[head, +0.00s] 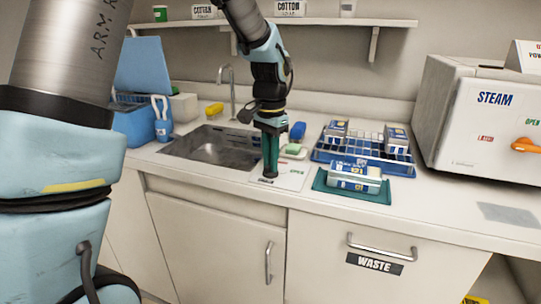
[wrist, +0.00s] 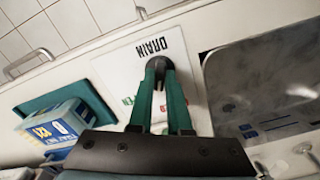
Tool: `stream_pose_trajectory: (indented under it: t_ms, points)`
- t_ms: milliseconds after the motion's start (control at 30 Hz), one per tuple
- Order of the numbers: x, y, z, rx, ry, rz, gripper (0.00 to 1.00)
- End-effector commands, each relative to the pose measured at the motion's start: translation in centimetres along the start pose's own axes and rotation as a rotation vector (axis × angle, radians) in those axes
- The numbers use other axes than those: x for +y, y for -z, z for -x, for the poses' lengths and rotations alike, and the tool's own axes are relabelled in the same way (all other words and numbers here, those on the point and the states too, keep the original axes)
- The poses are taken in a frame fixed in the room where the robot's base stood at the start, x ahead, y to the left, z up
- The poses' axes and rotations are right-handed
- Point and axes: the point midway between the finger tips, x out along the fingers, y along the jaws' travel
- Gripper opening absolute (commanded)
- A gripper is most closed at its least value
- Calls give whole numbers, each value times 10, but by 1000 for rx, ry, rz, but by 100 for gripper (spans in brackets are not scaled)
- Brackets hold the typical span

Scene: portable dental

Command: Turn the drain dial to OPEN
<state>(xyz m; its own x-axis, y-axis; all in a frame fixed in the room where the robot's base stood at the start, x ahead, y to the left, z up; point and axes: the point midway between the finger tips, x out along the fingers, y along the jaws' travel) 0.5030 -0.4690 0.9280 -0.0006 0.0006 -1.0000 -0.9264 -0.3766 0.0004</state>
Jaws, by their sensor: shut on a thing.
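The drain plate (head: 291,181) is a white panel on the counter to the right of the sink. In the head view it has a green OPEN label at its right side. In the wrist view the plate (wrist: 112,63) shows the black word DRAIN, with part of a green label beside my left finger. My gripper (head: 269,174) points down at the plate with its green fingers closed together on the dark drain dial (wrist: 153,61). The fingers cover most of the dial, and I cannot tell which way it points.
The steel sink (head: 212,147) lies left of the plate. A teal tray (head: 322,186) with a labelled box stands close on the right, and a blue rack (head: 360,160) behind it. Sponges lie behind the plate. A white STEAM unit (head: 480,120) stands far right.

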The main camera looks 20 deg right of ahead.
Motion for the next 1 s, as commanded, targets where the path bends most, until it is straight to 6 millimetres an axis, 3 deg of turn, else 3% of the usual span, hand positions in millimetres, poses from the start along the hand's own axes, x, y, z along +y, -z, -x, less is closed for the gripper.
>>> stream_pose_trajectory:
  t_ms: [500, 1000]
  points:
    - [0, 0, 3, 2, 0, -443, 0]
    - [0, 1, 1, 3, 2, -622, 0]
